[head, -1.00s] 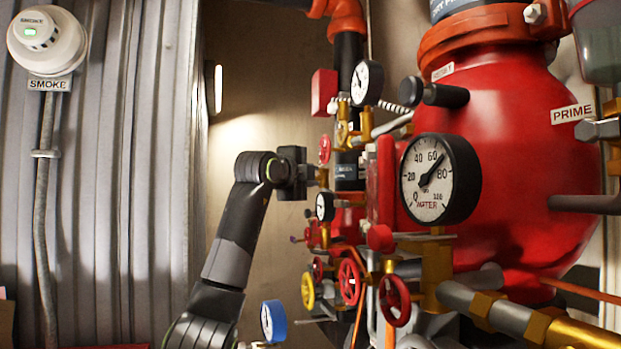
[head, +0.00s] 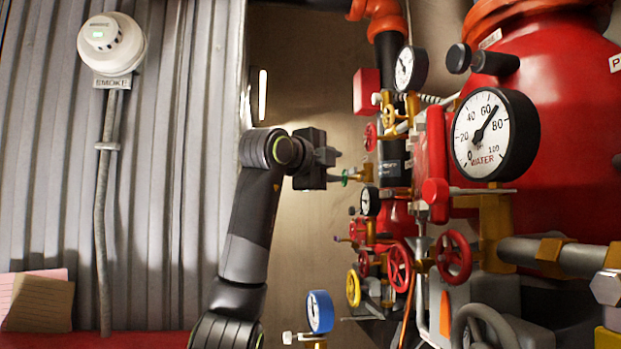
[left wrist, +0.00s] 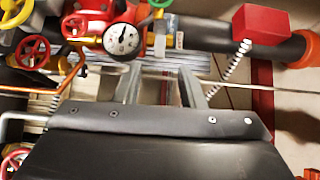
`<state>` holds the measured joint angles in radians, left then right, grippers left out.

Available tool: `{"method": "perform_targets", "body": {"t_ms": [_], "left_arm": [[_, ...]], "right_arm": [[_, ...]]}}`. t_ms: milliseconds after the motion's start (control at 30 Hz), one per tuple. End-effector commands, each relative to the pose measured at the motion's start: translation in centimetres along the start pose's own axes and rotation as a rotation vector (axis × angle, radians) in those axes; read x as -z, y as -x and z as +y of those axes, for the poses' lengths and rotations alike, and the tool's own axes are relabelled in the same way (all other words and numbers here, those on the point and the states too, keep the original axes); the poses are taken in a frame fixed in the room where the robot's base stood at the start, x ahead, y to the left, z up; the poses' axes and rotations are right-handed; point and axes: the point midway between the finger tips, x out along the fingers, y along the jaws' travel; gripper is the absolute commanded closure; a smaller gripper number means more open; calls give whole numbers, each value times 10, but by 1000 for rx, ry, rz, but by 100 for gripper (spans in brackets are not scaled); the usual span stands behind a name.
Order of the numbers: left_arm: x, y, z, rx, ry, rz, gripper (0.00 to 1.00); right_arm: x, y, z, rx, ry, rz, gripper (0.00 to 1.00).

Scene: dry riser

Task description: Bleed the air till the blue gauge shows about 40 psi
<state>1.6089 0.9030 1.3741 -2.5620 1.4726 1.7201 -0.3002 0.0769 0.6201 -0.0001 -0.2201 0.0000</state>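The blue gauge (head: 319,312) stands low in the head view, its white dial turned sideways; I cannot read its needle. My left gripper (head: 333,168) is raised at the left of the pipework. Just beyond its fingers a small green handwheel (head: 347,178) sits on a brass fitting (head: 366,172). In the left wrist view the two fingers (left wrist: 165,85) are apart, with nothing clearly held between them. A green part (left wrist: 160,3) shows at the top edge there, away from the fingertips. My right gripper is in neither view.
A large black WATER gauge (head: 495,135) reads a little above 60. Red handwheels (head: 453,257) and a yellow one (head: 353,288) crowd the lower pipes. A red tank (head: 575,150) fills the right. The corrugated wall (head: 170,200) at left has clear room before it.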

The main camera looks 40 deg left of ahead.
Motion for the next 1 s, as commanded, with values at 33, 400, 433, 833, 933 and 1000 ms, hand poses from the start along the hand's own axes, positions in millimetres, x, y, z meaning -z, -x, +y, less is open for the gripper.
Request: {"method": "perform_targets", "body": {"t_ms": [33, 400, 433, 833, 933, 1000], "left_arm": [[-1, 14, 4, 7, -1, -1, 64], [-1, 73, 0, 4, 1, -1, 64], [-1, 75, 0, 4, 1, -1, 64], [-1, 78, -1, 2, 1, -1, 64], [-1, 78, -1, 2, 1, 0, 64], [-1, 78, -1, 2, 1, 0, 64]], "right_arm": [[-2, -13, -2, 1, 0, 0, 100], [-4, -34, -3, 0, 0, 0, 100], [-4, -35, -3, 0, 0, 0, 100], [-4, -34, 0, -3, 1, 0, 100], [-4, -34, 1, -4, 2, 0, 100], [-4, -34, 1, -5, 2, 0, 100]]}}
